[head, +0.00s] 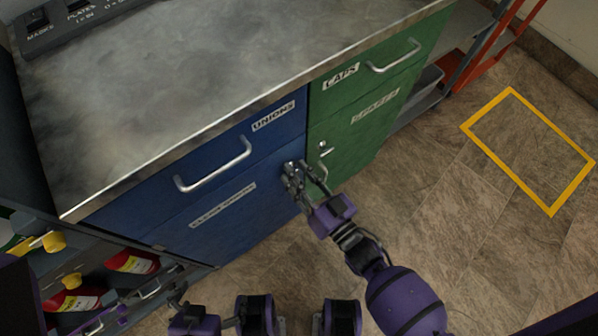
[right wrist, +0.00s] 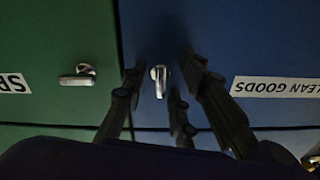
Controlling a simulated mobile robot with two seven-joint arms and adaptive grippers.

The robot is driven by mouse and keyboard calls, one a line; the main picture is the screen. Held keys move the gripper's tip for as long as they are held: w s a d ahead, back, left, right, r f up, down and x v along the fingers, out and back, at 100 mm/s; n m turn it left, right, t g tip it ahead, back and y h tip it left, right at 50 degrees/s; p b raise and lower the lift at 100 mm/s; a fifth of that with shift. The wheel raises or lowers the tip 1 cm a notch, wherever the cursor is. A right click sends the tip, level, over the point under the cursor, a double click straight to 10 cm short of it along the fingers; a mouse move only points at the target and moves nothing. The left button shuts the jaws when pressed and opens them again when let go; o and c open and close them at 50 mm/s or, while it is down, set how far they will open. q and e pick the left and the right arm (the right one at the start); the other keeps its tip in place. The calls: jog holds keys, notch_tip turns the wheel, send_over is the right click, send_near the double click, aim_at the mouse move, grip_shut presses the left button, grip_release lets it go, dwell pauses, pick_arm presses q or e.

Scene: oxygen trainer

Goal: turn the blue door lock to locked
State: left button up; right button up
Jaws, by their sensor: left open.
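The blue door (head: 225,205) is the lower front under the blue "UNIONS" drawer. Its silver lock lever (right wrist: 160,80) is near the door's edge beside the green door, and points down in the right wrist view. My right gripper (head: 300,178) is at this lock, which its fingers mostly hide in the head view. In the right wrist view its dark fingers (right wrist: 160,95) are spread, with the lever between their tips; I see no clear contact. My left gripper (head: 178,298) is low at the left in the head view, away from the lock.
The green door (head: 345,150) has its own silver lock (right wrist: 78,76), lying sideways in the right wrist view. Drawer handles (head: 215,166) stick out above. A shelf with red cylinders (head: 132,262) is at lower left. Clear floor (head: 430,190) lies at the right.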

grip_shut()
pick_arm(q)
jog(key=shift+s+f, duration=0.15)
jog(key=shift+s, duration=0.15)
